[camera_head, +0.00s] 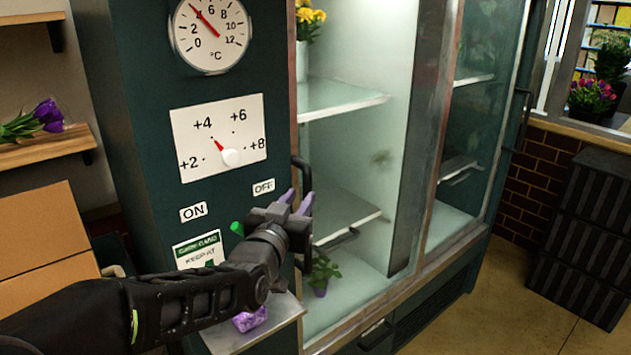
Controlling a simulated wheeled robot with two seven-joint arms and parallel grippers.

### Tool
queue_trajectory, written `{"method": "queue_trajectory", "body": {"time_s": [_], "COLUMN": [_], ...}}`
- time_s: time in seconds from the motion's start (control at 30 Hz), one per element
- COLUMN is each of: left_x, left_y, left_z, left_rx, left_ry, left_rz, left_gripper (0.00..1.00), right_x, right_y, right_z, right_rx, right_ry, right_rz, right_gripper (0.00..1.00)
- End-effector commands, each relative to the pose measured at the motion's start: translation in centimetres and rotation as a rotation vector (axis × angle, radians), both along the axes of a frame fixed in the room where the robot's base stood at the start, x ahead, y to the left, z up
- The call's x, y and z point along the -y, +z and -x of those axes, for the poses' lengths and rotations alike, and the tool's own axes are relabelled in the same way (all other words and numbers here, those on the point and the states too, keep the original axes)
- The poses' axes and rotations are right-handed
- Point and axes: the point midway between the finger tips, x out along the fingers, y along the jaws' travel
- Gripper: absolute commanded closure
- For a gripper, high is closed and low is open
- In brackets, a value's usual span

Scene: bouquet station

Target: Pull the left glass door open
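The left glass door (350,150) is a clear pane in a metal frame on the dark green flower cooler, and it looks closed. Its dark upright handle (302,172) is at the pane's left edge. My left gripper (297,201) is at the handle, with its two purple fingertips apart. The gripper hides the middle of the handle, and I cannot tell whether the handle is between the fingers or touched by them. My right gripper is not in view.
The cooler's front panel has a thermometer dial (212,33), a setting knob (231,157) and a green button (237,228). A small ledge (270,325) juts out below. The right glass door (470,130) has its own handle (521,120). The floor (500,310) before the cooler is clear; dark crates (590,235) stand right.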

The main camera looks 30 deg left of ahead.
Motion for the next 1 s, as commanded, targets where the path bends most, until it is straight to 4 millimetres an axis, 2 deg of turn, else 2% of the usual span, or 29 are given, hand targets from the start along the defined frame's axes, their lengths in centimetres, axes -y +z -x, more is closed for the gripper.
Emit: {"method": "queue_trajectory", "body": {"time_s": [0.27,0.7,1.0], "left_x": [-0.3,-2.0,-2.2], "left_y": [0.0,0.0,-0.1], "left_z": [-1.1,-6.8,-7.5], "left_rx": [-0.004,-0.003,-0.003], "left_ry": [-0.001,-0.001,-0.001], "left_rz": [0.002,0.003,0.002], "left_gripper": [0.73,0.73,0.73], "right_x": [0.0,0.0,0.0], "right_y": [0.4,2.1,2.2], "right_z": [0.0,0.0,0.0], "right_rx": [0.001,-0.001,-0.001], "right_ry": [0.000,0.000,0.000], "right_rz": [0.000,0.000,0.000], "right_gripper": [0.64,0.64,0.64]}}
